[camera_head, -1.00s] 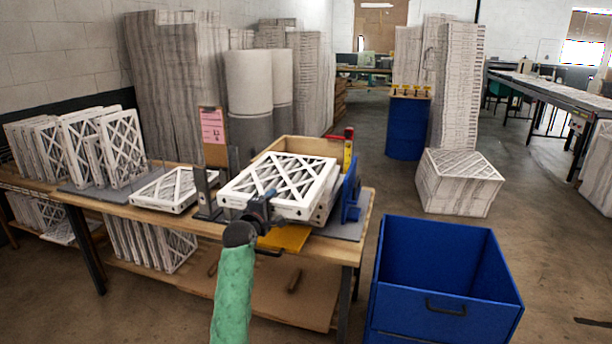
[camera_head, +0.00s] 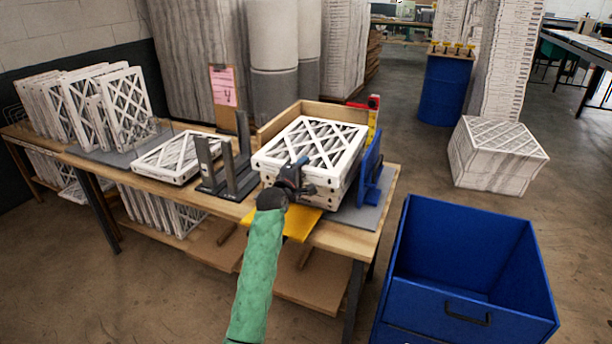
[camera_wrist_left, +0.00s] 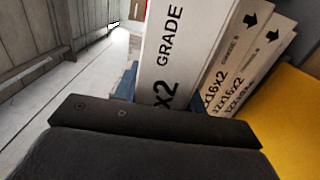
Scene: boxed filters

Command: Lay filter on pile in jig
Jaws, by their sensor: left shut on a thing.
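A white-framed filter (camera_head: 318,138) with a lattice face lies nearly level over the pile in the jig. My left gripper (camera_head: 296,170) is shut on its front edge. Filters of the pile (camera_head: 340,194) show just under it and look roughly lined up with it. In the left wrist view the held filter's printed side (camera_wrist_left: 178,45) stands close beside the pile's printed sides (camera_wrist_left: 238,62); I cannot tell if they touch fully. The jig has a blue side plate (camera_head: 371,170) at the right and a yellow plate (camera_head: 300,226) in front. My right gripper is not in view.
Dark upright posts (camera_head: 237,172) stand left of the pile. A single filter (camera_head: 180,156) lies left of them, and a row of standing filters (camera_head: 95,105) is at the far left. A wooden box (camera_head: 285,122) is behind the pile. A blue bin (camera_head: 465,265) stands at front right.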

